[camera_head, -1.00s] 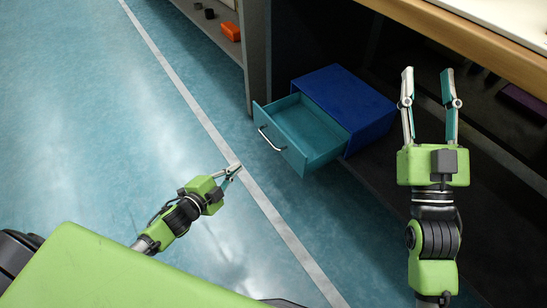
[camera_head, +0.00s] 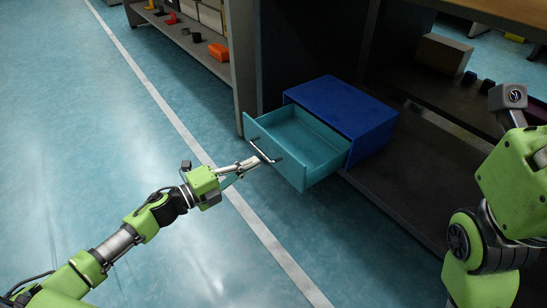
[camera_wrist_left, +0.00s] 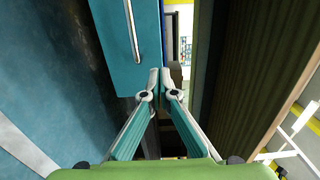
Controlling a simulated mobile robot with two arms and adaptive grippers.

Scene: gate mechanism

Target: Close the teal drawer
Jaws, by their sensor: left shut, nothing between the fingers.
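The teal drawer (camera_head: 300,150) stands pulled out of its blue cabinet (camera_head: 345,105), and it looks empty. Its front carries a metal bar handle (camera_head: 262,151). My left gripper (camera_head: 257,161) is shut and empty, its fingertips close to the drawer front by the handle; I cannot tell whether they touch. In the left wrist view, the shut fingertips (camera_wrist_left: 160,82) lie by the right-hand edge of the teal front (camera_wrist_left: 118,58), to the right of the handle (camera_wrist_left: 132,30). My right arm is at the right edge of the head view, with its gripper fingers not visible.
The cabinet stands under a wooden-edged table (camera_head: 500,12), beside a grey upright panel (camera_head: 243,70). A shelf with an orange box (camera_head: 218,52) is at the upper left. The floor left of the drawer is clear, with a white line (camera_head: 160,112).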

